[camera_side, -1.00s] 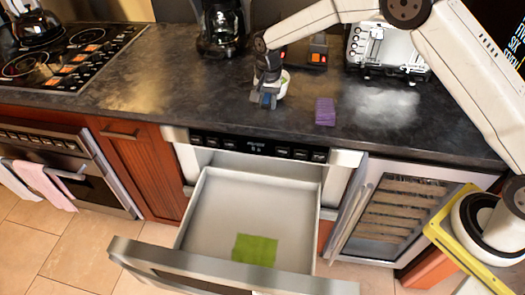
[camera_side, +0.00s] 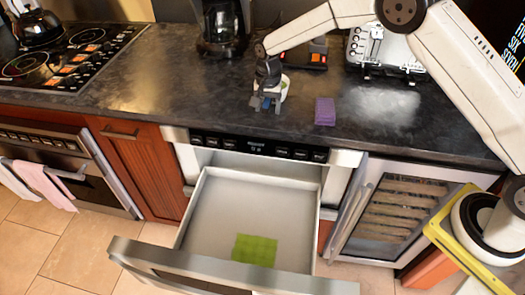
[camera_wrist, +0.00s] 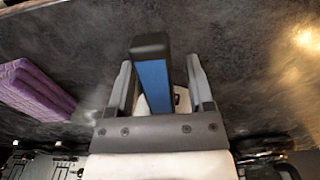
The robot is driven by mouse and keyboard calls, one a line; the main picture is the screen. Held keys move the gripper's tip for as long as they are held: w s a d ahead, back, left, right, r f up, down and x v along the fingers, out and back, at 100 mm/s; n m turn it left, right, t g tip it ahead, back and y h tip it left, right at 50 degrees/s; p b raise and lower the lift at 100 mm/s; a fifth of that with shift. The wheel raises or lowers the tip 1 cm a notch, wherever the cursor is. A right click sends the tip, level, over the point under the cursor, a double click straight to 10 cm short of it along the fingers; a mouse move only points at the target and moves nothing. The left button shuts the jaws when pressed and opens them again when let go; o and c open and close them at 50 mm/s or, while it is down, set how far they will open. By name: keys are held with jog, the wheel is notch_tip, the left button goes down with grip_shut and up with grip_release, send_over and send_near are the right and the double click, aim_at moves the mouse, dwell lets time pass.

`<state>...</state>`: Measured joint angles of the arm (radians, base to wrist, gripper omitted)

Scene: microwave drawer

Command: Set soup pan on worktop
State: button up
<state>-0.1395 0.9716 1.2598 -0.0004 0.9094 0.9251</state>
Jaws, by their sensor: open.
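The soup pan (camera_side: 284,88) appears as a small whitish shape with a trace of green on the dark worktop (camera_side: 180,85), mostly hidden behind my gripper. In the wrist view, a dark bar with a blue face (camera_wrist: 152,80), apparently its handle, lies between my fingers, with a whitish part behind it. My gripper (camera_side: 265,106) is low over the worktop. In the wrist view my gripper (camera_wrist: 160,85) is open, with a finger on each side of the bar and gaps visible. The pan appears to rest on the worktop; its base is hidden.
A purple block (camera_side: 325,111) lies on the worktop to the right. The drawer (camera_side: 205,218) below is open, with a green square (camera_side: 255,250) inside. A coffee maker (camera_side: 222,28) and toaster (camera_side: 385,48) stand behind. The worktop left of my gripper is clear.

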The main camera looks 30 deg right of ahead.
jog(key=shift+r, duration=0.1)
notch_tip(320, 180, up, 12)
dwell(0.7)
dwell(0.5)
jog(key=s+d+f+n+t, duration=0.1)
jog(key=s+d+n, duration=0.1)
jog(key=s, duration=0.7)
jog(key=s+d+f+n, duration=0.1)
jog(key=s+d+n, duration=0.2)
jog(key=s, duration=0.6)
jog(key=s+d+f+n+t, duration=0.1)
jog(key=s+d+f+n, duration=0.1)
jog(key=s, duration=0.8)
jog(key=shift+d+n+t, duration=0.3)
jog(key=shift+d+n, duration=0.15)
jog(key=shift+n, duration=0.55)
